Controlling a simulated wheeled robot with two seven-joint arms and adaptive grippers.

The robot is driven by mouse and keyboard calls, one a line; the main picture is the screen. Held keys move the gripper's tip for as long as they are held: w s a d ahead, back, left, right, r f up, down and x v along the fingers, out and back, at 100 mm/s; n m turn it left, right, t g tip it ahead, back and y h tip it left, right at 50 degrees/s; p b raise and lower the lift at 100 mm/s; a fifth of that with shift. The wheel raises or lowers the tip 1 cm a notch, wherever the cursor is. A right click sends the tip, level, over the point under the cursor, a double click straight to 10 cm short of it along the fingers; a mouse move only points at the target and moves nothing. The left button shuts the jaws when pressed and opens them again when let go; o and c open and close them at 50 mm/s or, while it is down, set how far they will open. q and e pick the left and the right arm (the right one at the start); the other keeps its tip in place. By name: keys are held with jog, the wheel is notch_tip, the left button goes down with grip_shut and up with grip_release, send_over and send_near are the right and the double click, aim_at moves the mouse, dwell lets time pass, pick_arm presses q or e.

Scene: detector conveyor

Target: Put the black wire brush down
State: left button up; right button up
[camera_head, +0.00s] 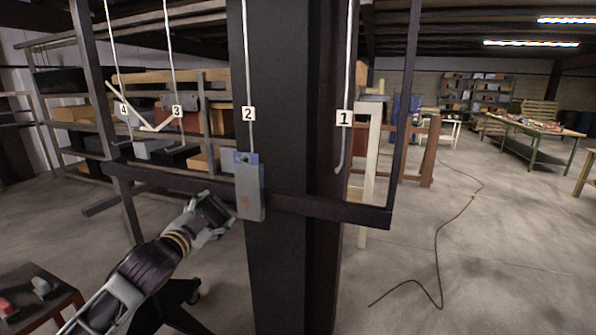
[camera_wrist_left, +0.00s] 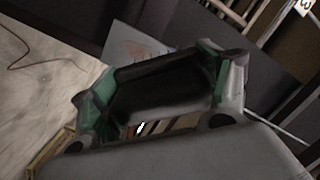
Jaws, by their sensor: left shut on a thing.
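In the head view the brush is mostly hidden by the gripper. My right gripper is not in view.
A dark rail (camera_head: 320,207) crosses the pillar (camera_head: 290,285). A cable (camera_head: 437,262) lies on open floor at right.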

pick_arm(q)
jog(key=s+f+y+b, duration=0.1)
jog(key=s+f, duration=0.2)
jog(key=f, duration=0.7)
jog(key=s+f+n+y+b, duration=0.1)
jog(key=s+f, duration=0.2)
jog(key=f, duration=0.6)
jog(key=s+f+n+y+b, duration=0.1)
jog(key=s+f, duration=0.3)
jog(key=f, duration=0.6)
jog(key=shift+d+f+y, duration=0.3)
jog(key=shift+d+f, duration=0.05)
